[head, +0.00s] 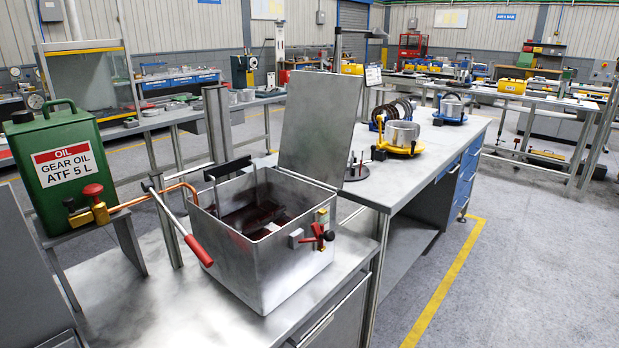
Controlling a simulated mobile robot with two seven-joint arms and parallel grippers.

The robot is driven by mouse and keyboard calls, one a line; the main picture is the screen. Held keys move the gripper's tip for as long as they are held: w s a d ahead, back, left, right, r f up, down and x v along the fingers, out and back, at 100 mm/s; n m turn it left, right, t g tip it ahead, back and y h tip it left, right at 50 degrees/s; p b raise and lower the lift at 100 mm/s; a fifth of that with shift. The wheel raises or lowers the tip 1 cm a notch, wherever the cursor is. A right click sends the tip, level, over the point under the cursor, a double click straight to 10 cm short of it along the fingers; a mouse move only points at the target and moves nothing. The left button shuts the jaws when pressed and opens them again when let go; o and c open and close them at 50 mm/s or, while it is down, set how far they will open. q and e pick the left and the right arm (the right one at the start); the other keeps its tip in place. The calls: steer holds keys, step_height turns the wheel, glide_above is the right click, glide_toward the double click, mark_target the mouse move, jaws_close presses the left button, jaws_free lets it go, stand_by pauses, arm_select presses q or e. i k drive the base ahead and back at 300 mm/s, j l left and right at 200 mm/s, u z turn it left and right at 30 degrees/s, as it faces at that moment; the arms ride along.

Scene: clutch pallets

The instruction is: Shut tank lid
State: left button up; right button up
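The tank (262,272) is an open-topped grey metal box on the near metal bench. Its flat metal lid (321,125) stands open and nearly upright along the tank's back edge, leaning slightly back. Dark reddish contents show inside, but I cannot tell exactly what they are. A lever with a red handle (198,250) slants down across the tank's left side. A small red-handled fitting (323,234) is on its right-hand side. Neither of my grippers is in view, and nothing is seen touching the lid.
A green gear oil can (64,160) stands on a raised stand left of the tank, with a copper pipe (150,198) running towards the tank. A second bench (374,188) with a yellow-based clutch part (401,140) lies behind. Open floor (530,270) lies to the right.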

mark_target(320, 111)
steer(key=u, duration=0.7)
steer(key=i+l+u, duration=0.1)
steer(key=l+u, duration=0.25)
steer(key=i+l+u, duration=0.1)
steer(key=l+u, duration=0.7)
steer(key=l, duration=0.25)
steer(key=l+u, duration=0.15)
steer(key=l, duration=0.6)
steer(key=k+l+u, duration=0.2)
steer(key=l, duration=0.55)
steer(key=k+l, duration=0.1)
steer(key=l, duration=1.6)
steer(key=k, duration=0.05)
